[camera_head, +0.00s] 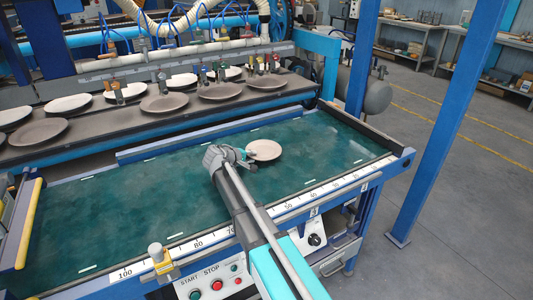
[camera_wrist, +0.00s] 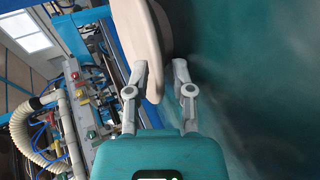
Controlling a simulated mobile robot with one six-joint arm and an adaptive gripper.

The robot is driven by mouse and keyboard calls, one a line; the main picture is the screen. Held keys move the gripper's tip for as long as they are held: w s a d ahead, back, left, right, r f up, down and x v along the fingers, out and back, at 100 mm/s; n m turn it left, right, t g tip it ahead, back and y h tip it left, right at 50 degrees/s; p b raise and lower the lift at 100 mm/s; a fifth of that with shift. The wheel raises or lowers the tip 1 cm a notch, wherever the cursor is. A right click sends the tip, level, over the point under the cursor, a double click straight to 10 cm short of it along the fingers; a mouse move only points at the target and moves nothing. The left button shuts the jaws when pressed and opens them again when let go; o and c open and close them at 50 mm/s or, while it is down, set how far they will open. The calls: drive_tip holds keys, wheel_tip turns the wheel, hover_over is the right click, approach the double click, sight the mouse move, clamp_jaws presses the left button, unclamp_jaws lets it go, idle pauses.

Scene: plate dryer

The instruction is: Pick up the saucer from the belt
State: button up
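A round pale beige saucer (camera_head: 265,150) lies on the green belt (camera_head: 130,215), towards its back right. My gripper (camera_head: 247,154) is low over the belt at the saucer's left edge. In the wrist view the saucer (camera_wrist: 140,40) appears nearly edge-on at the top. There my gripper (camera_wrist: 161,70) is open, its two fingers apart. The near rim of the saucer reaches between the fingers. The left finger overlaps the saucer's face, and a gap shows between the rim and the right finger. I cannot tell whether the left finger touches it.
A dark rack (camera_head: 190,108) with several plates and saucers runs behind the belt, with printing heads above it. A blue post (camera_head: 440,125) stands at the right. A ruled rail (camera_head: 290,208) and a knob (camera_head: 157,253) edge the front. The belt's left part is clear.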

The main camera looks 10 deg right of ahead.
clamp_jaws()
drive_tip(key=shift+r, duration=0.15)
idle(0.5)
drive_tip(key=shift+r+p, duration=1)
drive_tip(key=shift+p, duration=0.1)
drive_tip(key=s+r+p, duration=1)
drive_tip(key=s, duration=0.4)
drive_tip(key=shift+a+r+p, duration=0.25)
drive_tip(key=shift+r+p, duration=0.15)
